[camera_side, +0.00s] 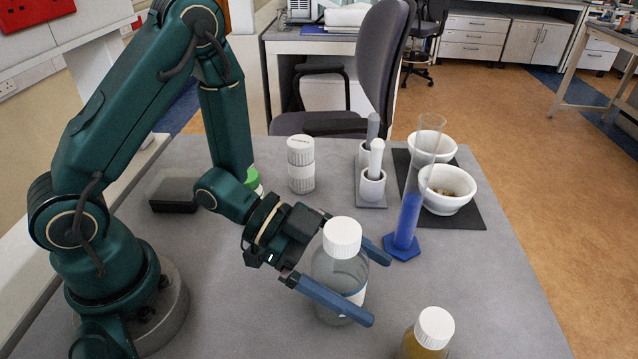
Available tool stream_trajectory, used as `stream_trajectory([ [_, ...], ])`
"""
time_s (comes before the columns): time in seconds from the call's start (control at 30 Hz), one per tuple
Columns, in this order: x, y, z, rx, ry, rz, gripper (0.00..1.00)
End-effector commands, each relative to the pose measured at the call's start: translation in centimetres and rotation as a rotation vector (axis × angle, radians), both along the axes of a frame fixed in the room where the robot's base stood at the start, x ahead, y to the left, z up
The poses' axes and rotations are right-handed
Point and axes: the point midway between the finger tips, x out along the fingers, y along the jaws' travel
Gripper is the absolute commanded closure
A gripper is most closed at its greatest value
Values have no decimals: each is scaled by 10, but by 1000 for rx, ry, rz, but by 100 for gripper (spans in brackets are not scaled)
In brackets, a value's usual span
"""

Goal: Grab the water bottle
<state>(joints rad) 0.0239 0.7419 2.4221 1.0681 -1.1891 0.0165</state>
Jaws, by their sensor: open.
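The water bottle (337,268) is clear with a white ribbed cap and a pale label low on its side. It stands upright on the grey table. My gripper (381,285) is open, with one blue finger on the near side of the bottle and the other on its far side. The bottle stands between the fingers. The near finger crosses in front of its lower part. I cannot tell whether either finger touches it.
A blue-filled measuring cylinder (411,205) stands close behind the far finger. A bottle with yellow-brown contents (427,340) stands at the front. White bowls (446,190), small mortars with pestles (372,187) and a white-capped jar (301,170) stand farther back. The right front table is clear.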

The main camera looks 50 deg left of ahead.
Motion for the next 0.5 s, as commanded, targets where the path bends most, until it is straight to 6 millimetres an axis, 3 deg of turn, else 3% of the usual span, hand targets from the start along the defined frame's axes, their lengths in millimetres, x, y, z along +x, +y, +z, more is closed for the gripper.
stream_trajectory([
  [0.17,0,0,0,0,0,0,0],
  [0.4,0,0,0,0,0,0,92],
  [0.43,0,0,0,0,1,0,100],
  [0.5,0,0,1,-2,-1,0,100],
])
